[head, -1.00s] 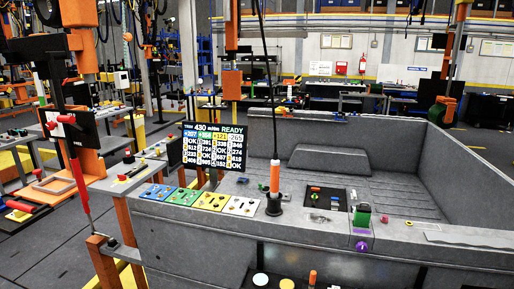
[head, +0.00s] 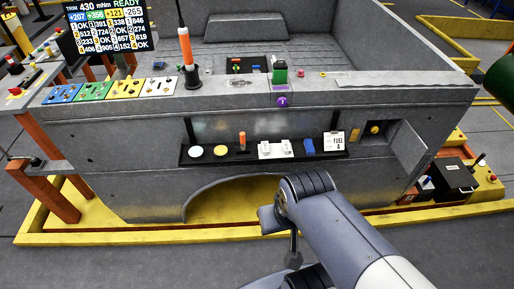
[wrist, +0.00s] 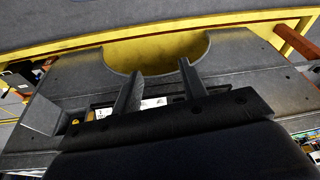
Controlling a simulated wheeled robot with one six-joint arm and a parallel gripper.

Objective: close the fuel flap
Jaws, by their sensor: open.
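The fuel flap (head: 408,145) is a grey panel at the right of the truck bed's side, standing open and out from the wall. Beside it is a dark square recess with a yellow fuel cap (head: 375,129). In the wrist view, the flap (wrist: 40,114) sticks out at the left, and the cap (wrist: 75,122) shows small beside it. My gripper (wrist: 161,70) is open with nothing between its fingers, in front of the bed side, apart from the flap. In the head view my arm reaches in from the lower right; its fingers are not clear there.
A black shelf (head: 185,156) with round pads, switches and a FUEL card (head: 333,141) runs left of the recess. The yellow wheel arch (head: 235,195) is below. A yellow kerb (head: 130,238) edges the floor. A black box (head: 452,178) stands right of the flap.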

